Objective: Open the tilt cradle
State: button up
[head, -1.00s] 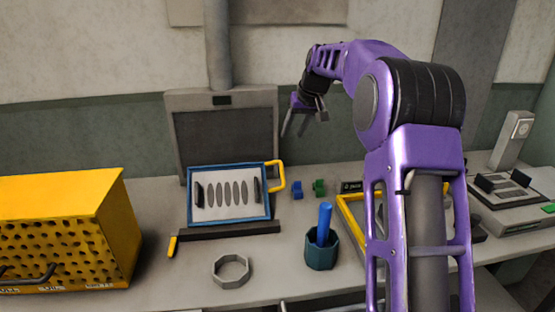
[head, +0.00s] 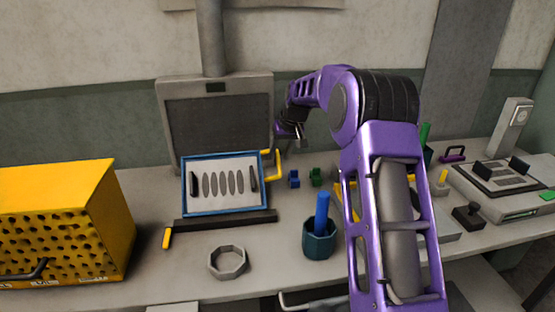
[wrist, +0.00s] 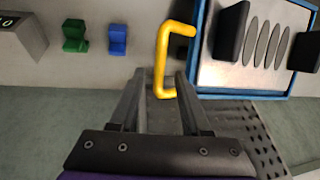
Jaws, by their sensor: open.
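The tilt cradle (head: 184,190) is a blue-framed tray with a pale plate carrying several grey ovals between two dark blocks. It leans in front of a dark mesh panel. A yellow bracket-shaped handle (head: 279,165) sticks out from its right side. In the wrist view the handle (wrist: 161,62) stands beside the blue frame (wrist: 200,45). My gripper (head: 300,133) is open and empty just above and right of the handle. In the wrist view its fingers (wrist: 159,85) lie on either side of the handle's lower end; whether they touch it I cannot tell.
Small blue (head: 294,179) and green (head: 316,177) blocks stand right of the handle. A teal cup (head: 319,243), a grey ring (head: 228,261) and a yellow perforated box (head: 60,230) stand nearby.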

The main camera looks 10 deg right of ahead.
aim_at(278, 157)
jog(key=shift+x, duration=1.55)
jog(key=shift+c, duration=0.2)
grip_shut()
